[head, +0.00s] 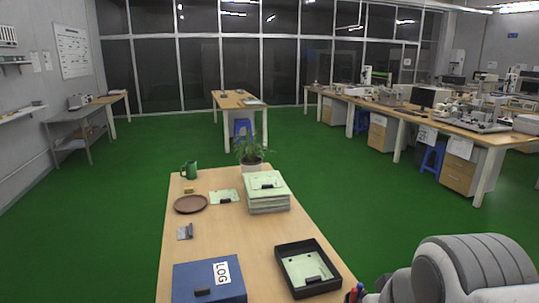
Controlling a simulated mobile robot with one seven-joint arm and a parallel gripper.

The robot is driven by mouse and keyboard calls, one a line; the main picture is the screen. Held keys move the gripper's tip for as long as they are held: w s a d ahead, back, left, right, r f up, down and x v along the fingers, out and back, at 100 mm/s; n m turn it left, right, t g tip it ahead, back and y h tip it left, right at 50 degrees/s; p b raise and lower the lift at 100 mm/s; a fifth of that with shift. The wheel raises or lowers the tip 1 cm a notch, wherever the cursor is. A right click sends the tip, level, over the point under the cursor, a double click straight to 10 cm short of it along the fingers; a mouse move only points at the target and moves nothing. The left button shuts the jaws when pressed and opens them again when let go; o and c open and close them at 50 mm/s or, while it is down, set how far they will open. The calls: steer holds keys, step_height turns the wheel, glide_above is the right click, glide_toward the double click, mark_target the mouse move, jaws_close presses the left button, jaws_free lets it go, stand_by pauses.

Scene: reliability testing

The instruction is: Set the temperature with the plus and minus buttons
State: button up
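I cannot make out any plus or minus button or temperature display in the head view. Several lab instruments, including a bench device (480,115), stand on the long right-hand bench (425,119), too small to read. A small device (78,101) sits on the grey side table at the left wall; its controls cannot be made out. My gripper is not in view.
A grey ribbed shape (455,270) fills the lower right. Green floor (340,175) is open between tables.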

jaws_close()
stand_by(1.4)
